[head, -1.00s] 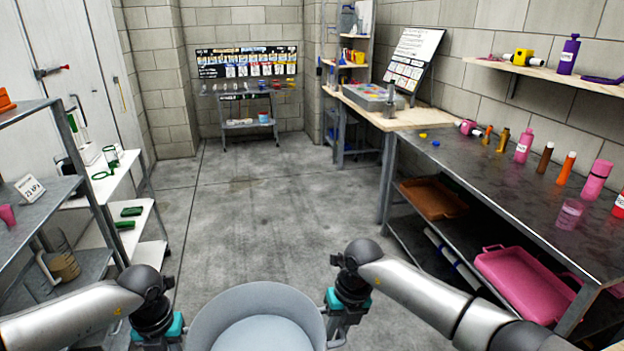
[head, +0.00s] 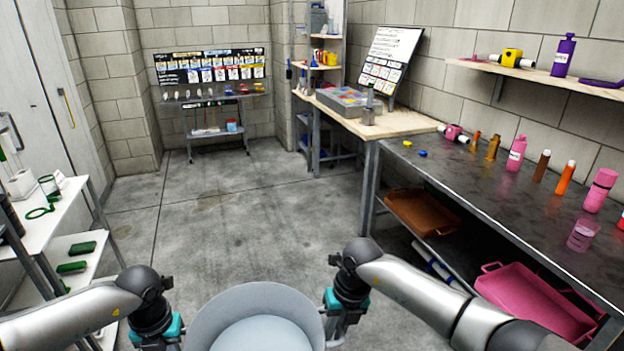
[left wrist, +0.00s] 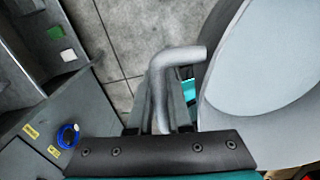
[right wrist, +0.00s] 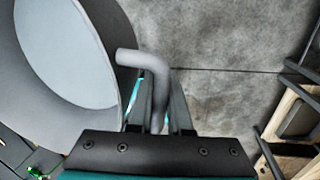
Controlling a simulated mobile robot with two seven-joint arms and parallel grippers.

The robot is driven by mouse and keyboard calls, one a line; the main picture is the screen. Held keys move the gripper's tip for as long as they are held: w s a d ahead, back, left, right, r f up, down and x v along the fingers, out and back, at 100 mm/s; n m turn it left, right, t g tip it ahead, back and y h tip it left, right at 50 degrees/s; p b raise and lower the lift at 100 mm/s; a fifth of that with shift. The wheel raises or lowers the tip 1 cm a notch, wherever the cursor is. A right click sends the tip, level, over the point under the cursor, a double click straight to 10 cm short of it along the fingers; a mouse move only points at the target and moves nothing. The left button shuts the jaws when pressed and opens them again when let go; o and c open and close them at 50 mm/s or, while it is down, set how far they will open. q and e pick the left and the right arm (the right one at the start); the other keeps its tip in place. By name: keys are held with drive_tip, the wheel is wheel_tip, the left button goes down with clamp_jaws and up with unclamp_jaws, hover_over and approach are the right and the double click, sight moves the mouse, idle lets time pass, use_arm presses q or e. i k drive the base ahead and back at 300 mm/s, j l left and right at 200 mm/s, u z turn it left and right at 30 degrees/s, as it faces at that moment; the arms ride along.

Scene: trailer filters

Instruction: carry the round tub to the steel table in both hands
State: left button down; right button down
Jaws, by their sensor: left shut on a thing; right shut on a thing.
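The round tub (head: 262,297) is pale grey and looks empty, held upright in front of me at the bottom of the head view. My left gripper (left wrist: 163,95) is shut on the tub's bent side handle, and the tub's wall (left wrist: 222,65) shows to the right of it. My right gripper (right wrist: 158,95) is shut on the opposite handle, with the tub's wall (right wrist: 105,40) to its left. In the head view the right gripper (head: 343,318) is beside the tub's right rim. The steel table (head: 470,185) runs along the right wall, with bottles along its back.
A pink cup (head: 583,235), yellow and blue caps and several bottles stand on the steel table. A pink tray (head: 530,300) and a brown tray (head: 422,212) lie below. A wooden bench (head: 405,121) adjoins it. White shelves (head: 60,228) stand left. The middle floor is clear.

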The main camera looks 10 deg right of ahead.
sight(488, 188)
drive_tip(key=i+z, duration=0.3)
drive_tip(key=i, duration=0.4)
drive_tip(key=i+z, duration=0.25)
drive_tip(key=i, duration=0.4)
drive_tip(key=i+j+z, duration=0.25)
drive_tip(key=i, duration=0.45)
drive_tip(key=l+z, duration=0.1)
drive_tip(key=z, duration=1.35)
drive_tip(key=i, duration=1.5)
